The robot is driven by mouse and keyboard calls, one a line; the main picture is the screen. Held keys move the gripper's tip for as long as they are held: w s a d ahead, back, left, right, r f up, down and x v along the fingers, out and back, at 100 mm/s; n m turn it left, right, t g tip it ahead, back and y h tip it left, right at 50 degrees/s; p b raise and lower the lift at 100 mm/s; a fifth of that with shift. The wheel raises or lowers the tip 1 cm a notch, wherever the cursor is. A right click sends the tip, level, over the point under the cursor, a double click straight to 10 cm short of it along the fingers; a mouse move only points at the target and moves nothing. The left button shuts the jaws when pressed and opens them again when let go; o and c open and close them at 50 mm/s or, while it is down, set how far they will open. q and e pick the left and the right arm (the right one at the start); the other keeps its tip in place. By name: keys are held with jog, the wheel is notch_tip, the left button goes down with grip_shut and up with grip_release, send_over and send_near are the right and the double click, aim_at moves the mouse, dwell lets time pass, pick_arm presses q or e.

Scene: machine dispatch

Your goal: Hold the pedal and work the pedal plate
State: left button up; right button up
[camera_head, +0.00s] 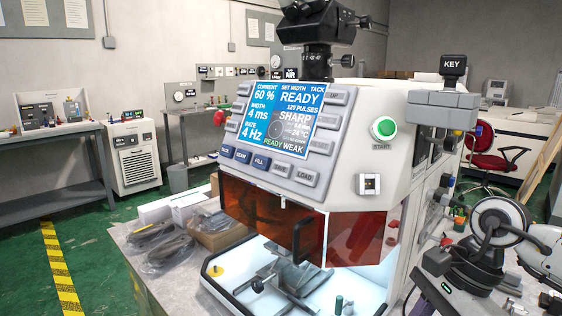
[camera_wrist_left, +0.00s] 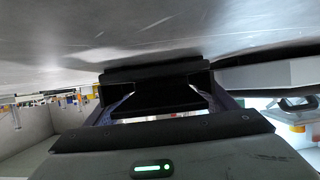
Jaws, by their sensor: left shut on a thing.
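In the left wrist view my left gripper (camera_wrist_left: 158,101) is shut on a dark, angular block (camera_wrist_left: 152,74), which looks like the pedal. The block spans the space between the fingers, close to a smooth grey surface. I cannot make out the pedal plate as a separate part. Neither the pedal nor my left gripper shows in the head view. In the head view part of my right arm comes in at the lower right, with a hand body (camera_head: 446,288) bearing a small green light. Its fingertips cannot be made out.
A machine (camera_head: 405,185) with a blue screen (camera_head: 285,118), a green START button (camera_head: 384,130) and orange windows (camera_head: 258,207) fills the middle. Bagged parts (camera_head: 160,248) lie left of it. A red chair (camera_head: 492,150) stands behind at right. Green floor (camera_head: 100,265) is open at left.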

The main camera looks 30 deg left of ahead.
grip_shut()
dwell(1.9)
